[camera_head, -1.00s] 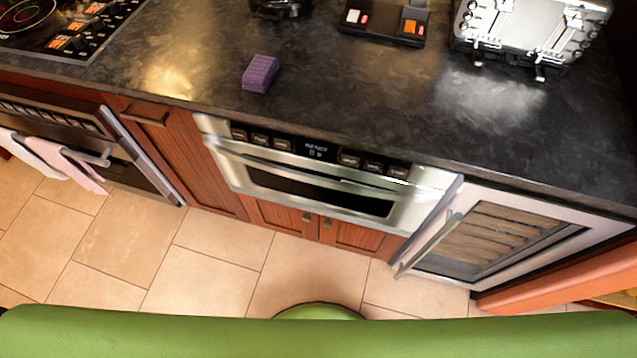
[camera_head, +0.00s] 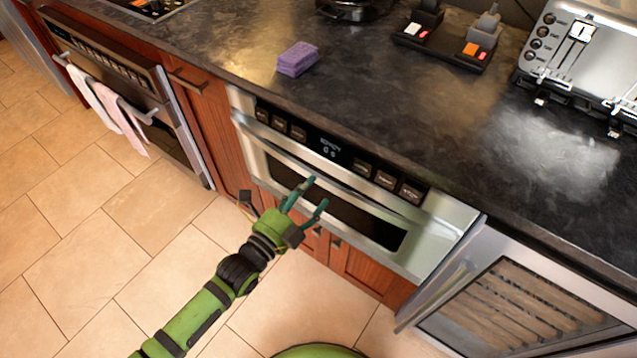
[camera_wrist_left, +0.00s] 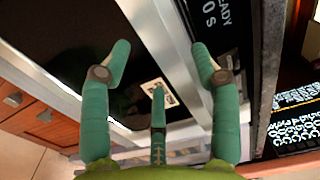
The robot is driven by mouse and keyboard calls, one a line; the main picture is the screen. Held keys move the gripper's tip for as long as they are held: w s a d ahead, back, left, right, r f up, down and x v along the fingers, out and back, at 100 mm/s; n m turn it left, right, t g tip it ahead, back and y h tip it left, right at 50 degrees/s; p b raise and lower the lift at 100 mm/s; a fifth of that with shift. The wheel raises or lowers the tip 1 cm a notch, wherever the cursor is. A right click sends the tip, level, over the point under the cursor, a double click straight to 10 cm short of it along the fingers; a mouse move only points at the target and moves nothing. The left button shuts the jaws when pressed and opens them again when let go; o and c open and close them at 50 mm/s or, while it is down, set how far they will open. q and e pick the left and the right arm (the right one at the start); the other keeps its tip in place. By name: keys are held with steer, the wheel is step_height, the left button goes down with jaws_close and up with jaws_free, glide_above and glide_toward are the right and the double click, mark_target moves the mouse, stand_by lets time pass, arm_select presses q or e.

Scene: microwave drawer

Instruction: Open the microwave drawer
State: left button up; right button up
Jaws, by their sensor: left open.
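The microwave drawer (camera_head: 425,243) is a stainless steel front with a dark window, set in the cabinets below the counter. It looks shut. A long silver handle bar (camera_head: 262,137) runs across its upper part, under a black control panel (camera_head: 329,147) with a lit display. My left gripper (camera_head: 318,192) is open and empty in front of the drawer, near the middle of the handle. In the left wrist view, the silver handle bar (camera_wrist_left: 166,42) runs between the spread fingers of my left gripper (camera_wrist_left: 161,52); I cannot tell whether they touch. My right gripper is out of view.
The dark counter (camera_head: 400,120) holds a purple sponge (camera_head: 297,59) and a toaster (camera_head: 585,60). A glass-door cooler (camera_head: 520,310) stands right of the drawer. An oven with towels (camera_head: 125,115) is at left. The tiled floor (camera_head: 110,230) is open.

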mark_target(319, 183)
arm_select(q)
steer(key=shift+x, duration=2.4)
jaws_close()
